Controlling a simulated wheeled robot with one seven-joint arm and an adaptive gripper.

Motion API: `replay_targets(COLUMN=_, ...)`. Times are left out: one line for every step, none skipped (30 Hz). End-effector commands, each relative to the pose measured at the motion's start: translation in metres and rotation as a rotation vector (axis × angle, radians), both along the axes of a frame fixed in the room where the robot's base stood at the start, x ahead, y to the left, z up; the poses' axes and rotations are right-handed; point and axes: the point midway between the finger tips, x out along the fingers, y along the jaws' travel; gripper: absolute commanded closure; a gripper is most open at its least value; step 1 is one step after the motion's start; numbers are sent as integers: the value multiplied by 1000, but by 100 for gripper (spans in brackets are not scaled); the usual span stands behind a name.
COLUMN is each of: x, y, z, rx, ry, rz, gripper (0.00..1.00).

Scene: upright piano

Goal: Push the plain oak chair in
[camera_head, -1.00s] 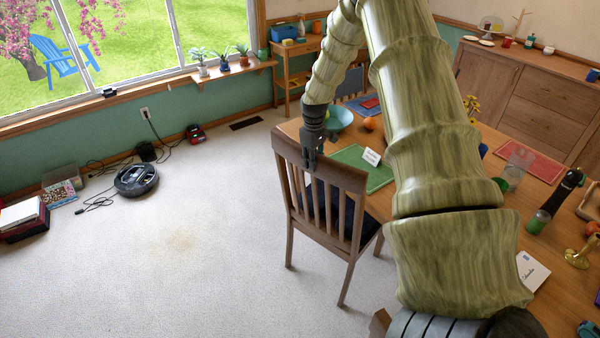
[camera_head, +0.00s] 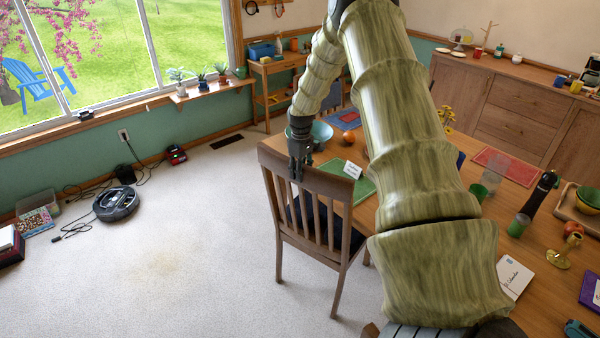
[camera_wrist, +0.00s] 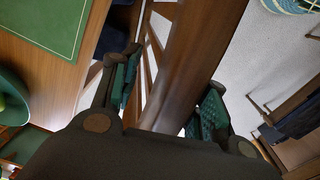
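A wooden chair (camera_head: 318,180) with a slatted back and a dark seat cushion stands at the left side of the wooden dining table (camera_head: 395,240), its back to the open floor. My gripper (camera_head: 298,176) points down at the chair's top rail. In the wrist view the top rail (camera_wrist: 185,65) runs between the two fingers of my gripper (camera_wrist: 165,100). The fingers are apart, one on each side, with a gap at the left finger. Contact at the right finger is unclear. The front part of the seat is hidden by the chair back and table.
A green placemat (camera_head: 362,188) with a white card (camera_head: 352,170) lies beside the chair back. Another chair (camera_head: 335,92) is partly hidden behind my arm. A robot vacuum (camera_head: 116,203) sits on the carpet at the left. The carpet (camera_head: 190,270) behind the chair is clear.

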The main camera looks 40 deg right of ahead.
Motion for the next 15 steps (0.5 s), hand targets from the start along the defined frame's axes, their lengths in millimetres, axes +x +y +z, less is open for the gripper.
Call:
replay_targets(x=0, y=1, z=-1, rx=1, ry=1, rz=1, gripper=55)
replay_targets(x=0, y=2, z=-1, rx=2, ry=2, rz=1, gripper=55)
replay_targets(x=0, y=2, z=-1, rx=2, ry=2, rz=2, gripper=55)
replay_targets(x=0, y=3, z=-1, rx=3, ry=3, rz=2, gripper=55)
replay_targets(x=0, y=3, z=-1, rx=2, ry=4, rz=2, gripper=55)
replay_targets(x=0, y=3, z=-1, rx=2, ry=4, rz=2, gripper=55)
replay_targets(x=0, y=4, z=0, rx=2, ry=4, rz=2, gripper=55)
replay_targets(x=0, y=4, z=1, rx=3, ry=4, rz=2, gripper=55)
replay_targets(x=0, y=3, z=3, rx=3, ry=4, rz=2, gripper=55)
replay_targets(x=0, y=3, z=5, rx=3, ry=4, rz=2, gripper=55)
replay_targets(x=0, y=3, z=8, rx=4, ry=3, rz=2, gripper=55)
replay_targets(x=0, y=3, z=13, rx=4, ry=3, rz=2, gripper=55)
replay_targets(x=0, y=3, z=17, rx=4, ry=2, rz=2, gripper=55)
replay_targets(x=0, y=3, z=21, rx=4, ry=2, rz=2, gripper=55)
replay_targets(x=0, y=2, z=28, rx=4, ry=1, rz=2, gripper=55)
